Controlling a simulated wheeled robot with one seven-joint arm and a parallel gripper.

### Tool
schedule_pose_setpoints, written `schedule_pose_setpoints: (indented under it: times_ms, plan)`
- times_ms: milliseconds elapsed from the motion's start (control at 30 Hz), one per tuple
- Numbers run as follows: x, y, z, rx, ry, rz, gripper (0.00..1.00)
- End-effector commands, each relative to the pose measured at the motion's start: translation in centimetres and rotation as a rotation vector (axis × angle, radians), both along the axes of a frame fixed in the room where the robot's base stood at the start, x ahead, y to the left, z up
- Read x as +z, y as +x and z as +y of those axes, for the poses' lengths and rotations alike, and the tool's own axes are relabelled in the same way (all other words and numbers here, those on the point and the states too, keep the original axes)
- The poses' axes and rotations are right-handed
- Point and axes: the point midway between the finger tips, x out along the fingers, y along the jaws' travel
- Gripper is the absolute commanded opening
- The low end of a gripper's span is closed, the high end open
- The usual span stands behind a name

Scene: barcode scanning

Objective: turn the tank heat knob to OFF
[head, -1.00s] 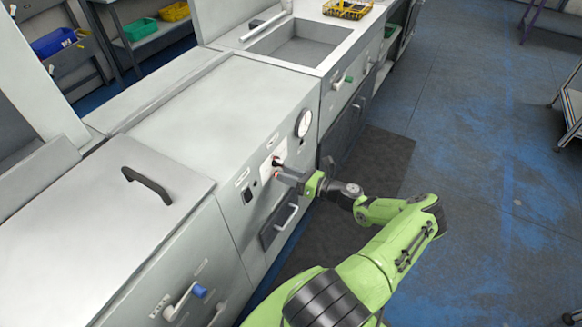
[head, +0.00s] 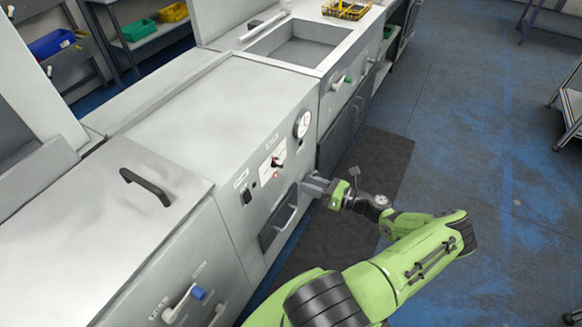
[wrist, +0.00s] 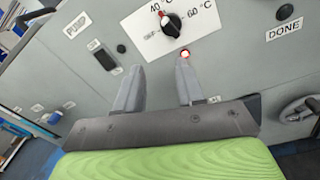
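In the head view my gripper (head: 310,186) is to the knob's lower right.
A lit red lamp (wrist: 185,53) is just below the knob, by the right fingertip. A black switch (wrist: 103,56) is under the PUMP label.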

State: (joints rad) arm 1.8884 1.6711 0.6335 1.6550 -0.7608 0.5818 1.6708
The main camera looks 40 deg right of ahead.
Motion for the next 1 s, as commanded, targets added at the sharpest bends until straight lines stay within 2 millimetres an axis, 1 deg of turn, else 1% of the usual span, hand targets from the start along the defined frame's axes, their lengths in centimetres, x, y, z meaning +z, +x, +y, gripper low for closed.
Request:
schedule_pose_setpoints:
  times_ms: [800, 1000]
  plan:
    - [-0.1, -6.4, -1.9, -0.002, -0.001, 0.001, 0.38]
    - [-0.1, -7.2, -2.1, -0.001, -0.002, 0.001, 0.38]
